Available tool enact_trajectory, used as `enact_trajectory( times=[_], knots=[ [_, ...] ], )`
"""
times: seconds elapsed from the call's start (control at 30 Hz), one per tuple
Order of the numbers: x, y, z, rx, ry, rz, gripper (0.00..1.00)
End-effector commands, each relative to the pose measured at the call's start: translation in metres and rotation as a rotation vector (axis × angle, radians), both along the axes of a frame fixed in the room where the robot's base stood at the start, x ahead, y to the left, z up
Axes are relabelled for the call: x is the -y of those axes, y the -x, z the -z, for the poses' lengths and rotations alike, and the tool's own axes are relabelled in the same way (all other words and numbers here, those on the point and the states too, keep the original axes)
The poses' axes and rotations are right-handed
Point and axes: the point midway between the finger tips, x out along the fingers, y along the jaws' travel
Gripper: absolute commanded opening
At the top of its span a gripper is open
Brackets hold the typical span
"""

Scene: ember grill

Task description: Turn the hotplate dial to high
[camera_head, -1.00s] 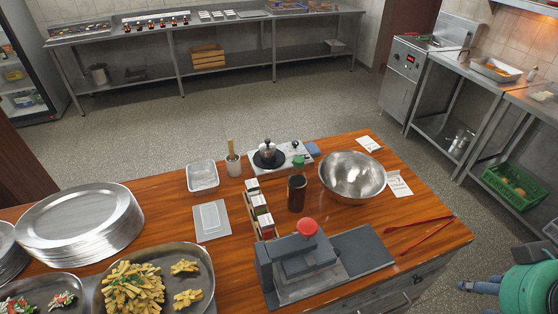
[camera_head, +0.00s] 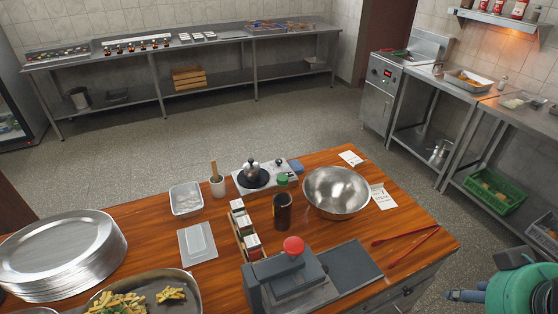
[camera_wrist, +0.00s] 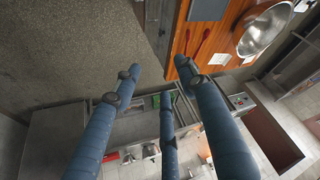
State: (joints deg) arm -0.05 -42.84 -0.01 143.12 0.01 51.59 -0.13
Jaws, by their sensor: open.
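The hotplate (camera_head: 242,185) is a flat pale unit at the far edge of the wooden counter in the head view. A small metal pot (camera_head: 251,168) stands on its black round burner. A small dark knob, which looks like the dial (camera_head: 279,162), is on its right part; its setting is too small to read. A green-capped bottle (camera_head: 283,212) stands just in front.
A steel bowl (camera_head: 337,193) stands right of the hotplate, with red tongs (camera_head: 405,247) nearer. A clear tub (camera_head: 186,199) and a utensil cup (camera_head: 217,187) stand left. A red-knobbed grey device (camera_head: 290,275) sits in front. The floor behind the counter is clear.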

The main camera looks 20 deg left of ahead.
Motion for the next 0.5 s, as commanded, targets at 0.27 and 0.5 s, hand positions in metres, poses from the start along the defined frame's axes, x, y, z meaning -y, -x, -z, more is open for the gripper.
enact_trajectory(
  times=[0.27, 0.5],
  knots=[
    [-0.007, -0.021, -0.023, -0.017, 0.02, -0.059, 0.42],
    [-0.023, -0.065, -0.061, -0.049, 0.062, -0.18, 0.42]
  ],
)
